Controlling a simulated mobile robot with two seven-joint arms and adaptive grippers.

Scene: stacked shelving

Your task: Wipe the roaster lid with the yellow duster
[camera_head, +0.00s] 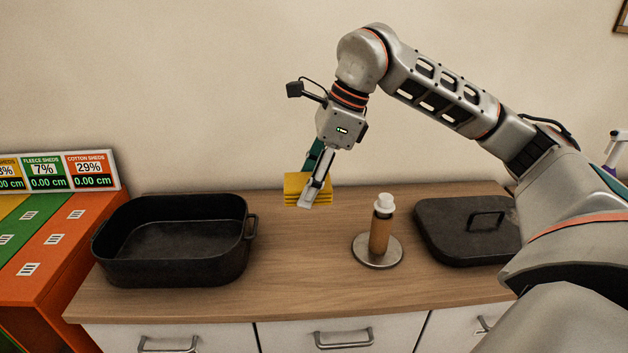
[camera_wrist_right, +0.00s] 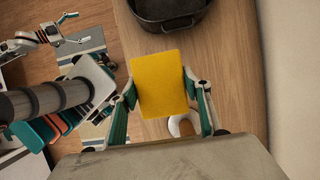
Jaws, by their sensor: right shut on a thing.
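The yellow duster (camera_head: 296,187) is a folded stack of cloth held in my right gripper (camera_head: 316,188), above the counter between the roaster and the upright holder. In the right wrist view the duster (camera_wrist_right: 160,84) sits between the two fingers of my right gripper (camera_wrist_right: 162,100). The dark roaster lid (camera_head: 450,238) lies flat on the counter at the right, its handle (camera_head: 486,217) up; my right arm hides part of its right side. The open black roaster (camera_head: 128,262) stands at the left and looks empty. My left gripper is not in the head view.
An upright holder (camera_head: 379,236) with a tan cylinder, white top and round metal base stands between roaster and lid. The wooden counter (camera_head: 290,275) is clear around it. An orange and green display (camera_head: 62,245) stands at the left; a wall is behind. A spray bottle top (camera_head: 616,146) shows far right.

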